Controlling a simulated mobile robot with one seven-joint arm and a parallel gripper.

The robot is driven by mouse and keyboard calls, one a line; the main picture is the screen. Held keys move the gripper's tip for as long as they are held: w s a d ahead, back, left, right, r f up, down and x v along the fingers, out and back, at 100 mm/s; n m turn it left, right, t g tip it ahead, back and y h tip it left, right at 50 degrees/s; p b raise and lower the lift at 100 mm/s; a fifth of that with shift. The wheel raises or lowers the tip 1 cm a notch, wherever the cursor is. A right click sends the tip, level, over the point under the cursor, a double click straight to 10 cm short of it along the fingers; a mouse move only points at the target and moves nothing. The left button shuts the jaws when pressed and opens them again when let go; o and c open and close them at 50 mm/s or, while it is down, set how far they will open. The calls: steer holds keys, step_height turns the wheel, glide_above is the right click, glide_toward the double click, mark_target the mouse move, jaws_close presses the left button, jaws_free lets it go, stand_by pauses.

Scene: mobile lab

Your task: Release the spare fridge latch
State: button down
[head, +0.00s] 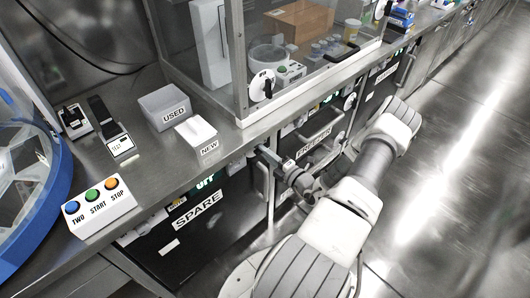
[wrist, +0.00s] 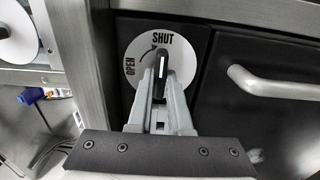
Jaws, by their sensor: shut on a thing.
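The spare fridge (head: 222,222) is a dark-fronted unit under the bench in the head view, with a white SPARE label (head: 198,209). My gripper (head: 268,156) is at the bench front, by the fridge's upper right. In the wrist view, a round white latch plate (wrist: 132,50) reads SHUT at the top and OPEN at the left, with a curved arrow between. The black latch handle (wrist: 161,60) stands upright, pointing at SHUT. My gripper (wrist: 161,74) is shut on this handle. The latch is hidden in the head view.
A grey bar handle (wrist: 270,88) is on the dark panel to the right in the wrist view. The FREEZER unit (head: 314,138) is right of my gripper. A USED bin (head: 165,106), a NEW box (head: 196,130) and a button box (head: 98,207) stand on the bench. The floor (head: 450,200) at right is clear.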

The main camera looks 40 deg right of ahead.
steer(key=shift+n, duration=0.3)
steer(key=n+p, duration=0.1)
steer(key=n, duration=1.6)
steer(key=shift+n, duration=0.3)
stand_by(0.5)
steer(key=c, duration=0.8)
jaws_free()
steer(key=shift+c, duration=0.2)
